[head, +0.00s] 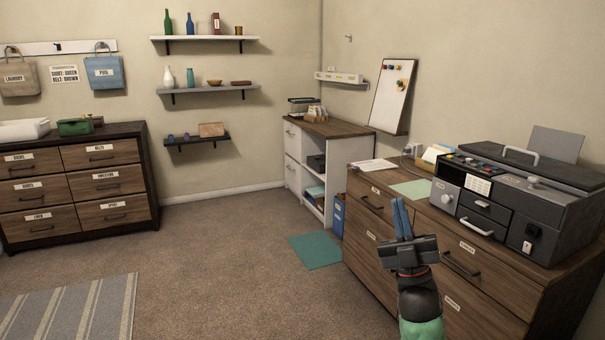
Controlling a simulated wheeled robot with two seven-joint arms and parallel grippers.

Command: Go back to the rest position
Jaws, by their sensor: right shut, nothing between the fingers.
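My right gripper (402,218) is raised in front of the wooden drawer cabinet (362,222) at the right. Its blue fingers point up and are together, with nothing between them. The gripper looks apart from the cabinet and its drawer handles. My left gripper is not in the head view. A green sheet (412,190), likely the desk blotter, lies flat on the cabinet top, just behind the fingers in the picture.
A large dark printer-like machine (515,205) stands on the cabinet. A white shelf unit (312,182) stands in the corner, with a teal mat (315,251) on the floor. A drawer dresser (75,190) is at the left. The carpet (220,250) between is clear.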

